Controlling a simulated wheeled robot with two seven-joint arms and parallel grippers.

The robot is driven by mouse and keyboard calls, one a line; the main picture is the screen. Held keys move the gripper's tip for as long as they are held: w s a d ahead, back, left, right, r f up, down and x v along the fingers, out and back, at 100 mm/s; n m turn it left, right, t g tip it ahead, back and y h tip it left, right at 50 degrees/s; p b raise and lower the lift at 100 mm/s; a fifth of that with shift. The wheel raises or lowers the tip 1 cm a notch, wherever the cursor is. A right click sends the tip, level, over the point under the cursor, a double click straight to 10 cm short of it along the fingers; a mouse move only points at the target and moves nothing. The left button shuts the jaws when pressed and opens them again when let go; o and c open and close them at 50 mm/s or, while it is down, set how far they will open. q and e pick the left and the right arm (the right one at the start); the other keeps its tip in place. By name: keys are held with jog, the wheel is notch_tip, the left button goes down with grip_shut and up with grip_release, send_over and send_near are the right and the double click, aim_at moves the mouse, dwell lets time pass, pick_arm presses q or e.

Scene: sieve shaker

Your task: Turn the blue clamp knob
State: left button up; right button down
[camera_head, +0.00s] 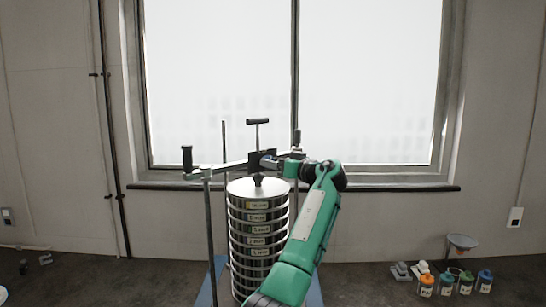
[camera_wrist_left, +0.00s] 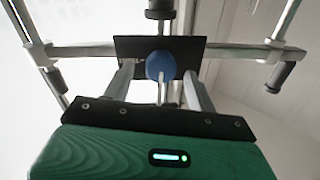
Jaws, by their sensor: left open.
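The round blue clamp knob (camera_wrist_left: 160,65) sits in front of a dark plate (camera_wrist_left: 130,48) on the clamp bar (camera_wrist_left: 225,51) in the left wrist view. My left gripper (camera_wrist_left: 158,78) is open, with one finger on each side of the knob and a gap visible on both sides. In the head view my left gripper (camera_head: 269,161) is at the bar, above the lid of the sieve stack (camera_head: 258,230). The knob is too small and covered there to make out clearly. My right gripper is not in view.
The bar has dark upright handles, one at the left end (camera_head: 187,159) and a T-shaped one (camera_head: 257,121) in the middle. Thin posts (camera_head: 208,240) stand around the stack. Several coloured bottles (camera_head: 446,284) and a funnel (camera_head: 462,241) stand at the right, away from my arm.

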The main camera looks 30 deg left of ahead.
pick_arm(q)
jog(key=shift+w+a, duration=0.15)
jog(key=shift+a, duration=0.65)
jog(key=c, duration=1)
